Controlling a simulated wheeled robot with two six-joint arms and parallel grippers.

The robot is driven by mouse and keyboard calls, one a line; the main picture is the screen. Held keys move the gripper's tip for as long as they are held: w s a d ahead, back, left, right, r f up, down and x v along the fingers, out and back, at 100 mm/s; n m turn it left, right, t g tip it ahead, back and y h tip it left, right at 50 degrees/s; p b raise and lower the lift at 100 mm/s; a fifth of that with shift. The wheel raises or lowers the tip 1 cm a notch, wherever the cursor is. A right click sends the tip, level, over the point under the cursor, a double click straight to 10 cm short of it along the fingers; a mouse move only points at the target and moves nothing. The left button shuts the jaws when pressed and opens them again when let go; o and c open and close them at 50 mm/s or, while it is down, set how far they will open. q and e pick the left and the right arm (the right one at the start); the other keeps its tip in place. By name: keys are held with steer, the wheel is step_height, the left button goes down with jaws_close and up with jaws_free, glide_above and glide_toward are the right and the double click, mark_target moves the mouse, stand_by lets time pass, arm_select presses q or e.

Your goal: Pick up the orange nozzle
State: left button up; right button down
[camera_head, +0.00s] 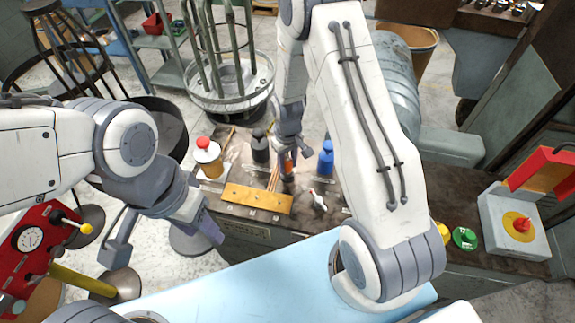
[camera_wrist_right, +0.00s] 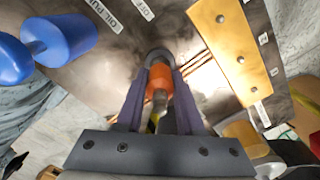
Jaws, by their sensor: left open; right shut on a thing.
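The orange nozzle (camera_wrist_right: 158,80) is between the fingers of my right gripper (camera_wrist_right: 160,85) in the right wrist view, and the fingers are shut on it. In the head view the orange nozzle (camera_head: 287,162) shows as a small orange patch at the tips of my right gripper (camera_head: 288,155), low over the dark bench. The fingers hide part of the nozzle, and I cannot tell whether it touches the bench. My left gripper (camera_head: 165,240) hangs at the left of the head view, open and empty, away from the bench objects.
An orange-yellow plate (camera_head: 257,199) lies in front. A box with a red button (camera_head: 522,222) is at the right. A red machine (camera_head: 38,245) stands at the left.

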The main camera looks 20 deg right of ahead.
mark_target(287, 160)
steer(key=shift+r, duration=0.45)
step_height(287, 160, up, 3)
steer(key=shift+w+f+b, duration=0.1)
steer(key=shift+f+b, duration=0.05)
steer(key=shift+b, duration=0.35)
steer(key=s+d+r+b, duration=0.2)
steer(key=s+d+r, duration=0.5)
steer(key=s+d, duration=0.1)
steer(key=shift+s, duration=0.35)
steer(key=shift+f, duration=0.1)
